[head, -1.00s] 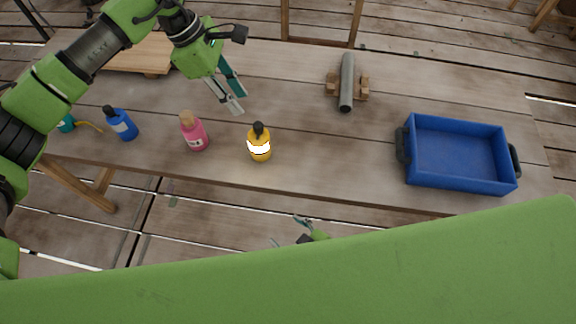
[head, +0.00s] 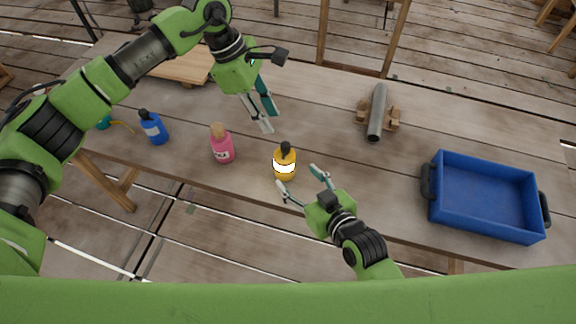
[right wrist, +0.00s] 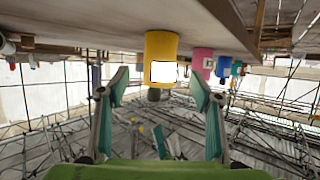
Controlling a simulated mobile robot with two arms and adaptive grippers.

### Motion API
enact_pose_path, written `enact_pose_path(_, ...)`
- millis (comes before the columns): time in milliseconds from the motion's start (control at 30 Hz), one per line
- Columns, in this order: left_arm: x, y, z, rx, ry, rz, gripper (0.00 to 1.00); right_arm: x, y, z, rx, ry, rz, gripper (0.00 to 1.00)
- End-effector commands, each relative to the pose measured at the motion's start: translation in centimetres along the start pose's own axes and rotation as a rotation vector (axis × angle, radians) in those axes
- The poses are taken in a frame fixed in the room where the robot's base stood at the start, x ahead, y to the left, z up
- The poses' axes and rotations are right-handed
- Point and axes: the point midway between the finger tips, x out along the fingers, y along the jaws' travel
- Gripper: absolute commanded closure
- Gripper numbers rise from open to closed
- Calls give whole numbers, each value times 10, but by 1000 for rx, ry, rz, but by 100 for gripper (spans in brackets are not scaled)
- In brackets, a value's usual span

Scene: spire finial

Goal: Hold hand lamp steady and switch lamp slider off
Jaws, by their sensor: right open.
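The hand lamp (head: 285,174) is a yellow cylinder with a black top and a bright white glowing band. It stands upright near the table's front edge. My left gripper (head: 271,122) is above and behind the lamp, open and empty, apart from it. My right gripper (head: 298,177) is open at the front edge, with its fingers pointing toward the lamp. In the right wrist view the picture is upside down, and the lamp (right wrist: 161,45) shows ahead between the spread fingers (right wrist: 160,88). I cannot make out the slider.
A pink bottle (head: 223,150) and a blue bottle (head: 154,130) stand left of the lamp on the wooden table (head: 330,130). A grey tube (head: 377,112) rests on a wooden holder behind. A blue crate (head: 437,207) is at the right. Table between lamp and crate is clear.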

Motion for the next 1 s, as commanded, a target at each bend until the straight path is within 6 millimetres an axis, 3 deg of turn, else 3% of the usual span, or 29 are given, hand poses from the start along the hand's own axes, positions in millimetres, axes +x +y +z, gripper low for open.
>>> enact_pose_path(200, 0, 0, 0, 0, 0, 0, 72, 45, 0, -1, 1, 2, 0, 41)
enact_pose_path(400, 0, 0, 0, 0, 0, 0, 72, 73, 0, 0, 1, 1, 0, 41)
enact_pose_path(600, 0, 0, 0, 0, 0, 0, 72, 85, 0, 0, 0, 1, 0, 41)
enact_pose_path(867, 0, 0, 0, 0, 0, 0, 72, 86, 0, 0, 0, 0, 0, 41)
enact_pose_path(1000, 0, 0, 0, 0, 0, 0, 72, 86, 0, 0, -1, 0, 0, 72)
